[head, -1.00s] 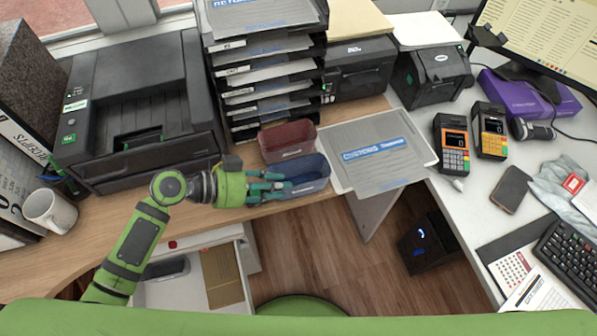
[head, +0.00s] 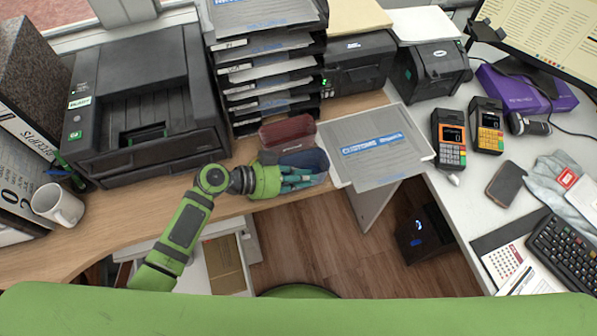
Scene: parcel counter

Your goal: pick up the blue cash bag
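The blue cash bag (head: 314,159) lies on the wooden counter near its front edge, just in front of a similar red bag (head: 288,131). My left gripper (head: 303,178) reaches in from the left. Its teal fingers overlap the front and left part of the blue bag, hiding much of it. I cannot tell whether the fingers are closed on the bag or only lie over or beside it. My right gripper is not in view.
A stack of black paper trays (head: 263,80) stands behind the bags and a printer (head: 150,100) to the left. A grey customs folder (head: 375,150) lies close to the right of the blue bag. In front of the counter edge is open floor (head: 310,240).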

